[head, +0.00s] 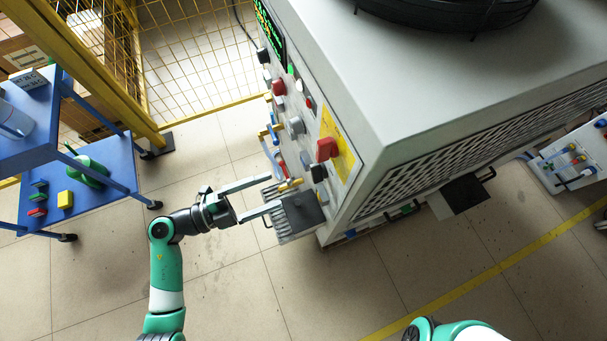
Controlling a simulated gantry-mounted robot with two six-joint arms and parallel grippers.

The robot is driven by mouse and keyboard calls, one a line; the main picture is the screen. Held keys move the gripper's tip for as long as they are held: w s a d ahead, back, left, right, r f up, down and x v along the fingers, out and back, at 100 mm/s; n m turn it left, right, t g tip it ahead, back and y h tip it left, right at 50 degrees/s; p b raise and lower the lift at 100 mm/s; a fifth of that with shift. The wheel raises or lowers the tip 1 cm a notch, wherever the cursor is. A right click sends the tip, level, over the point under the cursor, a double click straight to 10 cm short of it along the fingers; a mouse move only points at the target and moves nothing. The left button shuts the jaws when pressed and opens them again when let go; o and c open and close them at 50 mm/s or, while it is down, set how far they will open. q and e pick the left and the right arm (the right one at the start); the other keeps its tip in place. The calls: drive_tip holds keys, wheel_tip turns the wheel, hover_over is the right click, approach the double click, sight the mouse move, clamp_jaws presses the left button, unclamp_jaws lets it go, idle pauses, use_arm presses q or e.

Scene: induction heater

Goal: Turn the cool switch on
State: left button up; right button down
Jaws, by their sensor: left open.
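The induction heater (395,75) is a large grey cabinet with its control panel on the left face. The panel carries a red switch (327,149) on a yellow plate, a grey knob (295,125), a black knob (318,172) and smaller red and black controls. Labels are too small to read, so I cannot tell which control is the cool switch. My left gripper (273,195) is open, its two fingers pointing right toward the lower panel, below the red switch in the picture. I see nothing held between them. My right gripper is out of view.
A grey ledge with a dark block (301,210) sits at the panel's foot, close to the left fingers. A blue cart (110,170) stands left, and a yellow mesh fence (190,60) behind. Tiled floor lies open between cart and heater.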

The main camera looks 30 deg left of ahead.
sight(312, 176)
use_arm(q)
drive_tip(key=b+x, duration=0.2)
drive_tip(key=x, duration=0.7)
drive_tip(key=shift+w+d+b, duration=0.2)
drive_tip(key=shift+w+b, duration=0.1)
drive_tip(key=shift+b, duration=0.05)
drive_tip(key=shift+w+d, duration=0.1)
drive_tip(key=shift+w, duration=0.1)
drive_tip(key=shift+c, duration=0.3)
